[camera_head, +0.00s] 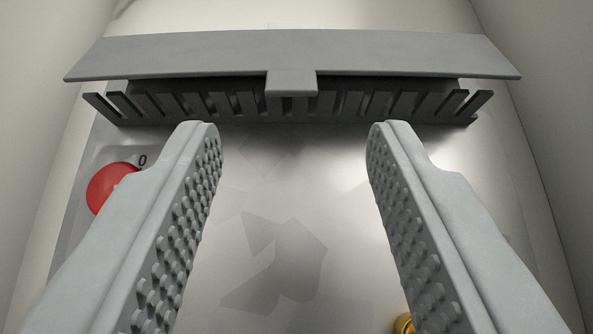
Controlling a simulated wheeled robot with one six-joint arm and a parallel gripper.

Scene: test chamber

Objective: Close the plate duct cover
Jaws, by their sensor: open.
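The plate duct cover (180,55) is a long grey flat bar with a small tab (291,82) at the middle of its near edge. It spans the top of the view, above the dark slotted duct (290,103). The duct's slotted side wall shows below the cover, with a dark gap under the cover's near edge. My gripper (294,140) is open and empty. Its two studded fingers point towards the duct, one on each side of the tab. The fingertips appear just short of the duct and touch nothing that I can see.
A metal plate (300,190) lies behind and between the fingers. A red knob (110,186) with a "0" mark sits at the left, partly hidden by the left finger. A yellow round part (403,323) shows at the bottom right. Pale walls stand at both sides.

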